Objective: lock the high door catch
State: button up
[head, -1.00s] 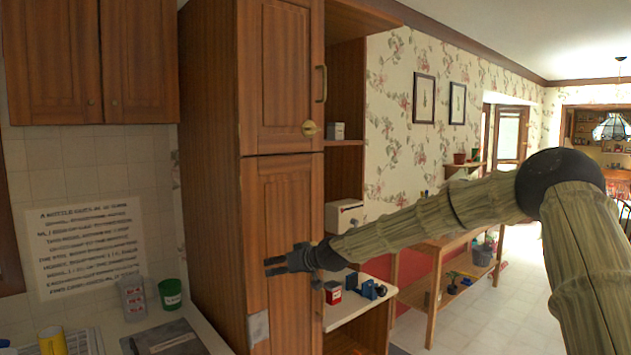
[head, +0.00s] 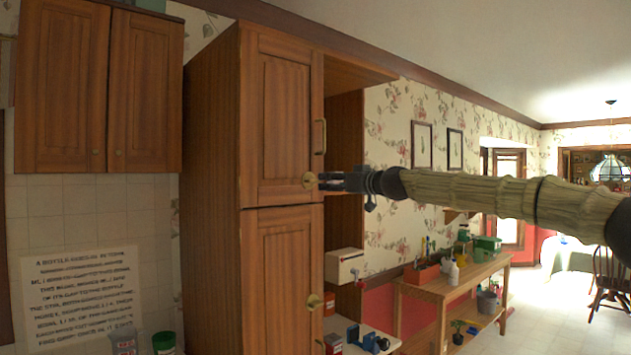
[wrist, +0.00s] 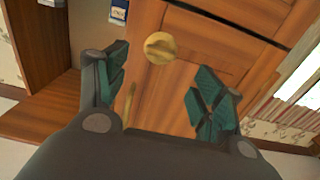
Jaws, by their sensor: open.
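The high door catch (head: 309,181) is a round brass turn-knob at the lower right corner of the tall cabinet's upper door (head: 283,120). It also shows in the wrist view (wrist: 160,47), with a raised grip bar across its face. My gripper (head: 326,181) is level with the catch and just to its right in the head view. In the wrist view my gripper (wrist: 160,64) is open, its green-padded fingers spread to either side of the catch. I see no contact with it. The upper door looks closed. A brass pull handle (head: 320,136) is above the catch.
A second brass catch (head: 314,302) is on the lower door (head: 283,280). A wooden plant bench (head: 450,290) stands farther right.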

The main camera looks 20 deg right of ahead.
aim_at(316, 181)
jog(key=shift+p+x, duration=1.95)
jog(key=shift+x, duration=2.55)
jog(key=c, duration=1)
